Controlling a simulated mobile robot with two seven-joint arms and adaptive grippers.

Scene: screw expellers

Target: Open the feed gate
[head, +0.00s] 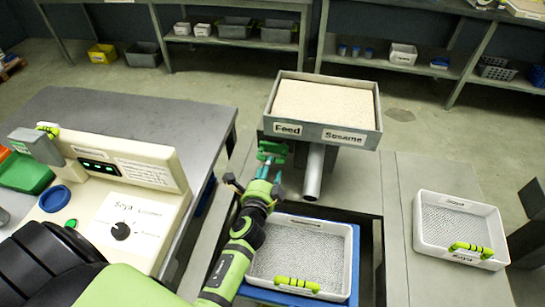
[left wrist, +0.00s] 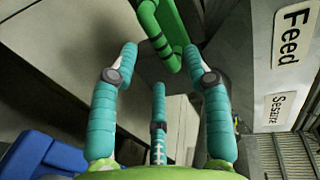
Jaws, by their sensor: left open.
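The grey feed hopper (head: 325,128), labelled Feed and Sesame, holds pale grain. A green gate handle (head: 270,150) sits at the hopper's lower left front corner. In the left wrist view the handle (left wrist: 165,38) is a rounded green loop at top centre, just beyond the fingertips. My left gripper (head: 263,176) is open and just below the handle in the head view. Its teal fingers (left wrist: 163,75) are spread and empty; contact with the handle cannot be told. The gate plate itself is not clearly visible. My right gripper is not in view.
A metal spout (head: 314,172) hangs beside the handle. A white perforated tray (head: 259,262) on a blue base (head: 355,262) lies below. A Soya tray (head: 419,232) stands at right. A cream control panel (head: 165,205) with a black knob is at left.

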